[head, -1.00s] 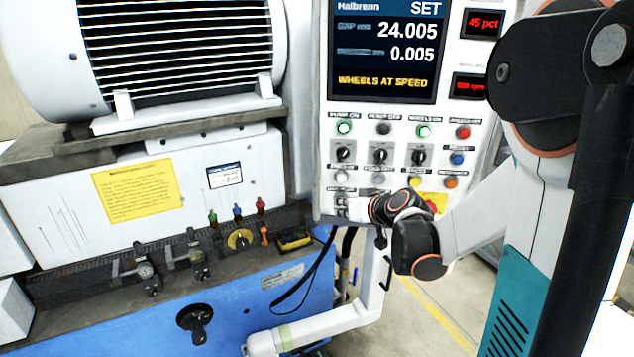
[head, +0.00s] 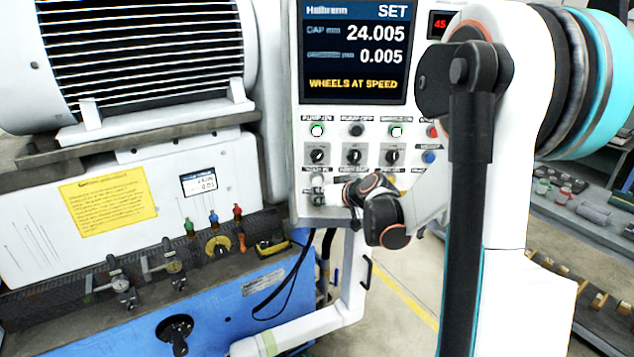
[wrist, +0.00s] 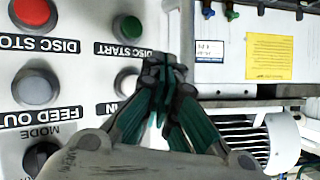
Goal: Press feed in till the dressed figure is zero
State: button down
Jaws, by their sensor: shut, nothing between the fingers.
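The display (head: 355,50) reads SET, 24.005 on the upper line and 0.005 on the lower line, whose label is too blurred to read. Yellow text says WHEELS AT SPEED. The grey feed in button (wrist: 126,82) has its label partly hidden by my gripper in the wrist view; a pale button (head: 318,181) at the panel's lower left appears to be the same one. My gripper (wrist: 165,75) is shut and empty, its tips just right of that button in the upside-down wrist view. I cannot tell whether they touch the panel. My gripper (head: 338,190) is small in the head view.
Close by in the wrist view are the grey feed out button (wrist: 35,88), green disc start button (wrist: 127,27) and red disc stop button (wrist: 33,12). The grinder with its louvred motor cover (head: 150,50) stands left of the panel. A pale support arm (head: 310,325) runs below it.

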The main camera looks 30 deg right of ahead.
jog(key=shift+w+d, duration=0.55)
jog(key=shift+w, duration=0.35)
jog(key=shift+w+b, duration=0.1)
jog(key=shift+b, duration=0.2)
dwell(0.6)
jog(key=shift+w+d, duration=0.2)
jog(key=shift+w, duration=0.05)
jog(key=shift+w+d+b, duration=0.3)
jog(key=shift+w, duration=0.15)
dwell(0.9)
jog(key=shift+s+a, duration=0.1)
jog(key=shift+s, duration=0.05)
jog(key=shift+s+a, duration=0.45)
jog(key=shift+s, duration=0.2)
dwell(0.3)
jog(key=s, duration=0.1)
jog(key=s+a, duration=0.1)
jog(key=s, duration=0.1)
jog(key=s+a, duration=0.1)
jog(key=shift+s+a+b, duration=0.15)
jog(key=shift+a+b, duration=0.1)
jog(key=shift+b, duration=0.15)
